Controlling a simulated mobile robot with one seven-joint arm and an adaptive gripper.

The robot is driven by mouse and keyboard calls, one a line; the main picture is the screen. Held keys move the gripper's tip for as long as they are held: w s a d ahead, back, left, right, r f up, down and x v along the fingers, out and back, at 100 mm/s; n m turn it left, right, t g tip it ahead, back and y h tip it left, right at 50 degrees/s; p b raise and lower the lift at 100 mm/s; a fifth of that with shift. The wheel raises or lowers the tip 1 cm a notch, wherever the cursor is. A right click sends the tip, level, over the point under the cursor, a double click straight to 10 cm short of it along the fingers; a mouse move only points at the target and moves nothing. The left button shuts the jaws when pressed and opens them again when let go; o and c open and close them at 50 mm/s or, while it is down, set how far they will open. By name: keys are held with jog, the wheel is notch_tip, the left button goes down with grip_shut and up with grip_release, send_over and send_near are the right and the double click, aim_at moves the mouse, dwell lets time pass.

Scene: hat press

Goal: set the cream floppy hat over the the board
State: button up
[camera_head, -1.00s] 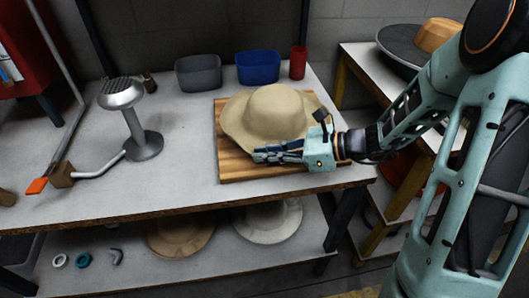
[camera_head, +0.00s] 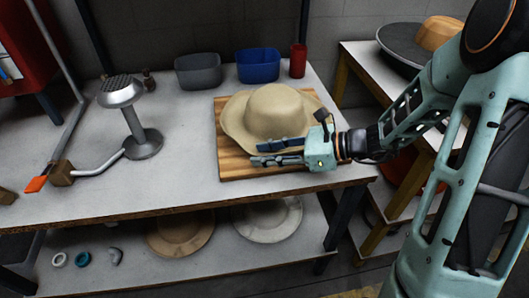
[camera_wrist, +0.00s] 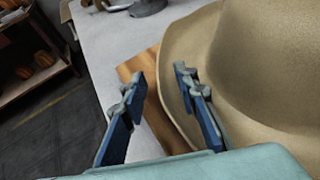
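The cream floppy hat (camera_head: 272,114) lies brim down on the wooden board (camera_head: 228,166) on the workbench, covering most of it. Bare board shows along the left and front. My gripper (camera_head: 278,152) is at the front edge of the hat, its two fingers apart. In the wrist view, the gripper (camera_wrist: 158,112) is open, with one finger over or against the brim of the hat (camera_wrist: 245,70) and the other outside the brim, past the board's edge (camera_wrist: 150,75). Nothing shows clamped between the fingers. Whether the inner finger touches the brim I cannot tell.
A metal stand (camera_head: 142,140) with a round head is at left. A grey bin (camera_head: 198,72), a blue bin (camera_head: 258,66) and a red cup (camera_head: 298,60) stand behind the board. More hats (camera_head: 268,220) lie on the lower shelf. The bench between stand and board is clear.

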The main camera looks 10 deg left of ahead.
jog(key=v, duration=1.1)
jog(key=shift+d+r, duration=0.15)
jog(key=shift+d, duration=0.2)
